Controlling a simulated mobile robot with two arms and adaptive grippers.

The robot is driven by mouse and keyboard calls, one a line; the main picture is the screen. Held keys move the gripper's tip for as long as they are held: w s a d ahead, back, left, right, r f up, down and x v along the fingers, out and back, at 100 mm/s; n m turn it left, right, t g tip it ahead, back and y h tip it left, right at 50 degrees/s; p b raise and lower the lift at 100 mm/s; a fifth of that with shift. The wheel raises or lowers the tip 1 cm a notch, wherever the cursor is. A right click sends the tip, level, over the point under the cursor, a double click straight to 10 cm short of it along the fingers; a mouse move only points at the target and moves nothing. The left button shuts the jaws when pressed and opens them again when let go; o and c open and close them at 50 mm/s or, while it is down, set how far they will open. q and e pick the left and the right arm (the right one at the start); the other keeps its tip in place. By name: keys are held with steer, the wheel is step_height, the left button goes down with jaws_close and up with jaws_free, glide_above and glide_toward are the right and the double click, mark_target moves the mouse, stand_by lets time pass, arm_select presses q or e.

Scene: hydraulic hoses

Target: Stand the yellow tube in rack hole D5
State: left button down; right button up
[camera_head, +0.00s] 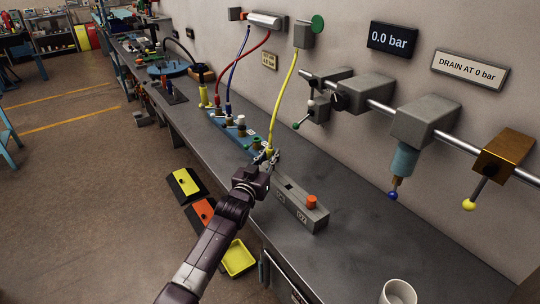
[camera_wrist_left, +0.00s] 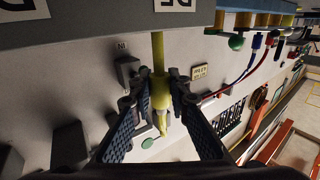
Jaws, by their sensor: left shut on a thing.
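The yellow tube (camera_head: 284,95) hangs from a grey wall box and runs down to my left gripper (camera_head: 270,158). In the left wrist view its thicker part (camera_wrist_left: 160,90) sits between my two fingers (camera_wrist_left: 160,101), which are shut on it. A thinner yellow length runs up in that view to the edge of a grey block. In the head view a long grey block (camera_head: 291,207) with white labels and an orange plug stands beside the gripper, to its right. Its labels are too small to read surely, so I cannot pick out hole D5. My right gripper is not in view.
A blue rack (camera_head: 238,133) with several fittings and red and blue hoses stands behind the gripper. Valves hang from a wall pipe (camera_head: 381,105) at the right. A white mug (camera_head: 398,292) stands at the front. The bench right of the grey block is clear.

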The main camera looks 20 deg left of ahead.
arm_select(q)
steer(key=shift+f+b, duration=0.95)
steer(key=shift+f, duration=0.4)
steer(key=c, duration=1.8)
jaws_free()
steer(key=shift+o, duration=0.3)
steer(key=shift+s+f, duration=0.1)
steer(key=shift+f, duration=0.1)
steer(key=shift+s+f, duration=0.1)
steer(key=shift+s, duration=0.15)
steer(key=s, duration=0.7)
steer(key=s+a+r, duration=0.1)
steer(key=s, duration=0.3)
steer(key=shift+s, duration=0.2)
steer(key=shift+f, duration=0.1)
